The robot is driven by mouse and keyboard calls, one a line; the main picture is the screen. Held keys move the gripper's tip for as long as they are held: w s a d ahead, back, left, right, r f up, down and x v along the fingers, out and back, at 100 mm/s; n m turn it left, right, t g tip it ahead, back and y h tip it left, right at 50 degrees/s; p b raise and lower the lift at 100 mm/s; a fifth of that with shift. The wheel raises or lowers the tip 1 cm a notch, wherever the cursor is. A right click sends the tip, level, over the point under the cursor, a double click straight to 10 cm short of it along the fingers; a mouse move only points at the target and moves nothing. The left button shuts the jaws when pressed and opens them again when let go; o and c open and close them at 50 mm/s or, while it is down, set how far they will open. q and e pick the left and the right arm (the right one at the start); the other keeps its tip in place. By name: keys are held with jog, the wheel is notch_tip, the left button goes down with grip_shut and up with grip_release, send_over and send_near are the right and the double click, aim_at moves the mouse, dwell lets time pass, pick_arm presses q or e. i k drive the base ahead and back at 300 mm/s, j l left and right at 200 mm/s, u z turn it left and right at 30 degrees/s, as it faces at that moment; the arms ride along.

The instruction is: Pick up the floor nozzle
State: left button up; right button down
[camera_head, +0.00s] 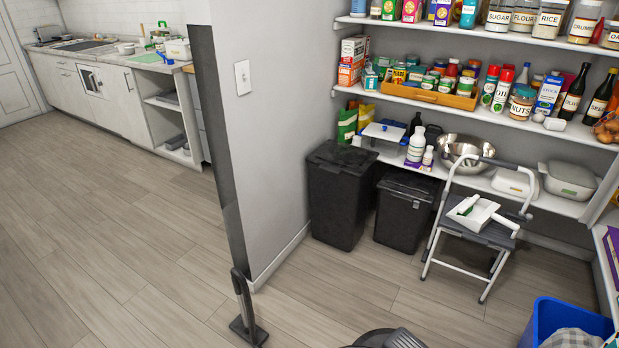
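A dark floor nozzle (248,331) rests on the wood floor at the bottom of the head view, left of centre. A dark tube (241,291) rises from it, tilted slightly left, close to the end of the grey wall.
A wall end (221,150) stands behind the nozzle. Two black bins (338,195), a step stool (475,228) with a dustpan on it, and stocked shelves (450,100) are at right. A blue bin (565,320) is at bottom right. The left floor is clear.

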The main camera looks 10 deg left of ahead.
aim_at(240, 326)
jog(key=u, duration=1.05)
